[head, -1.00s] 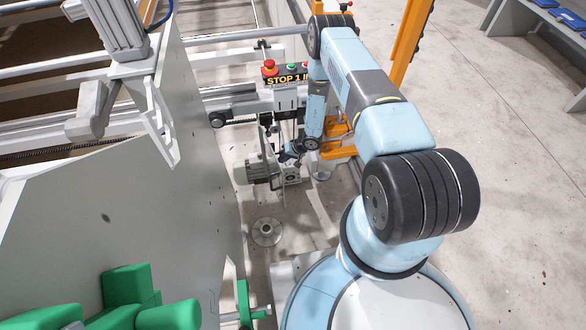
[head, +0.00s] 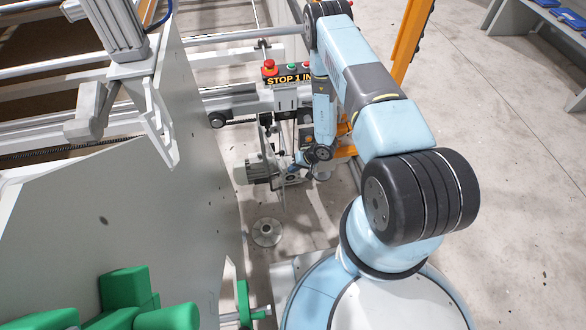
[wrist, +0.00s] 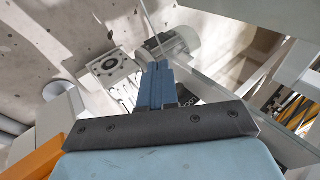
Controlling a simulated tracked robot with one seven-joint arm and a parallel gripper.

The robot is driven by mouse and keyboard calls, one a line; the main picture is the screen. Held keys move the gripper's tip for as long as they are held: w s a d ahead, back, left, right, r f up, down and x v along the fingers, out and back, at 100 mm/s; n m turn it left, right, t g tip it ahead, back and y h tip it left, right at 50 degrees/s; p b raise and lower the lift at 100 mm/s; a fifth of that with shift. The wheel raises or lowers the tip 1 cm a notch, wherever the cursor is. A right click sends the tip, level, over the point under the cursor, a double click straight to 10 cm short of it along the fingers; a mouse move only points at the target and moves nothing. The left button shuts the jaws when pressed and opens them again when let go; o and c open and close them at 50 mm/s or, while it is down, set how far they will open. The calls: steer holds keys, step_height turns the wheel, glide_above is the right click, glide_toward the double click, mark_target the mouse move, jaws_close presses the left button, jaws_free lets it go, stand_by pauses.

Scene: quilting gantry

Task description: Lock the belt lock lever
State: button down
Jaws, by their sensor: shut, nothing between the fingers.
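My gripper (wrist: 157,80) shows in the wrist view as two blue fingers pressed together, with nothing between them. In the head view my gripper (head: 298,163) is low beside a grey motor (head: 258,171), under the stop-button box. In the wrist view the motor (wrist: 180,45) lies just beyond the fingertips, with a grey square flanged block (wrist: 112,68) to their left. A thin pale rod (wrist: 147,18) rises above the fingertips. I cannot tell whether it is the belt lock lever, and I cannot pick the lever out in either view. I cannot tell whether the fingers touch anything.
A box with a red stop button (head: 269,67) sits on the gantry beam above my gripper. A large grey side panel (head: 120,220) stands to the left. A round floor foot (head: 267,232) is in front of the motor. Open floor (head: 510,150) lies right.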

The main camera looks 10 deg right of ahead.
step_height(320, 180, up, 10)
steer(key=h, duration=0.5)
glide_above(283, 151)
steer(key=s+d, duration=0.3)
steer(key=s, duration=0.1)
steer(key=shift+w+n, duration=0.25)
steer(key=shift+n, duration=0.05)
steer(key=x, duration=1.4)
steer(key=shift+s+a, duration=0.1)
steer(key=shift+a, duration=0.15)
